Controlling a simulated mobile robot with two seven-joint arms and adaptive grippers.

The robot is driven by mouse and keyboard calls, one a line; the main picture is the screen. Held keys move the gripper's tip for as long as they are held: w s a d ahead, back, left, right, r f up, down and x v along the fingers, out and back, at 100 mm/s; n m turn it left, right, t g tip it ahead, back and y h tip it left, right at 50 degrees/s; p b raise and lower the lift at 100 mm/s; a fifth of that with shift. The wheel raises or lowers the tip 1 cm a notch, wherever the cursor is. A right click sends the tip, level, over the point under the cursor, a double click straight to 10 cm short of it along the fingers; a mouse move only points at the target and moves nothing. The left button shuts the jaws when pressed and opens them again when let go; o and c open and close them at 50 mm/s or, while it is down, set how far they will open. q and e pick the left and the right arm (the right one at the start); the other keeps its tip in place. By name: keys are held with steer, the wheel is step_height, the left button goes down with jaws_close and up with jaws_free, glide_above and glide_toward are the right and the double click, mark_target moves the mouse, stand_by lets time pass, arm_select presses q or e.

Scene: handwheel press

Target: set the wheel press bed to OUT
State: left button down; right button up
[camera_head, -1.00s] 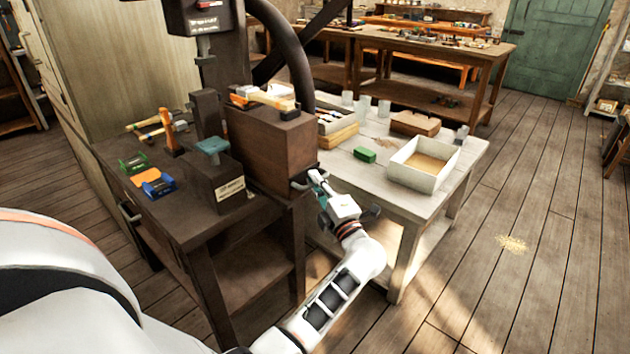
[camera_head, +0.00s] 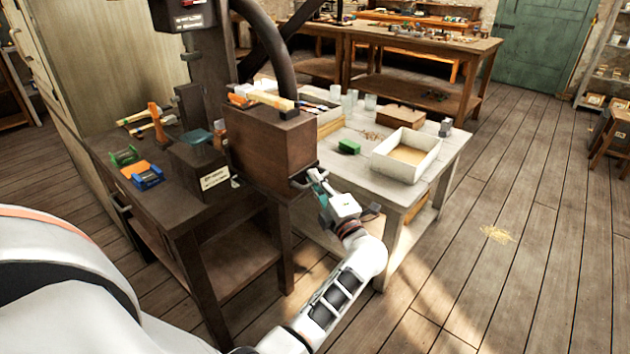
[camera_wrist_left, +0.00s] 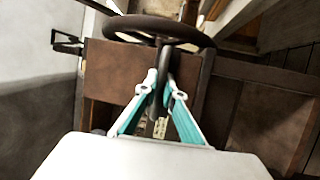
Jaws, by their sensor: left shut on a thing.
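The wheel press has a dark column (camera_head: 212,80) and a black handwheel (camera_head: 280,50), partly cut off at the top. A dark handle (camera_head: 298,181) sticks out at the bed's lower right. My left gripper (camera_head: 312,178) is shut on this handle. In the left wrist view, the teal fingers (camera_wrist_left: 163,92) close around a dark bar, with the bed's brown face (camera_wrist_left: 118,70) behind and the handwheel (camera_wrist_left: 160,30) above. My right gripper is not in view.
The dark bench (camera_head: 130,205) carries a labelled block (camera_head: 195,178), small green and blue items, and tools. A pale table (camera_head: 370,190) with a white tray (camera_head: 405,157) and a green block (camera_head: 349,147) stands close right of my left arm. Open floor lies farther right.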

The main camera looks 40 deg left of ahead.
arm_select(q)
steer(key=shift+d+f, duration=0.2)
steer(key=shift+d, duration=0.05)
steer(key=c, duration=2.1)
jaws_free()
steer(key=shift+c, duration=0.2)
steer(key=shift+r, duration=0.15)
steer(key=v, duration=0.7)
steer(key=shift+d, duration=0.25)
steer(key=shift+s, duration=0.2)
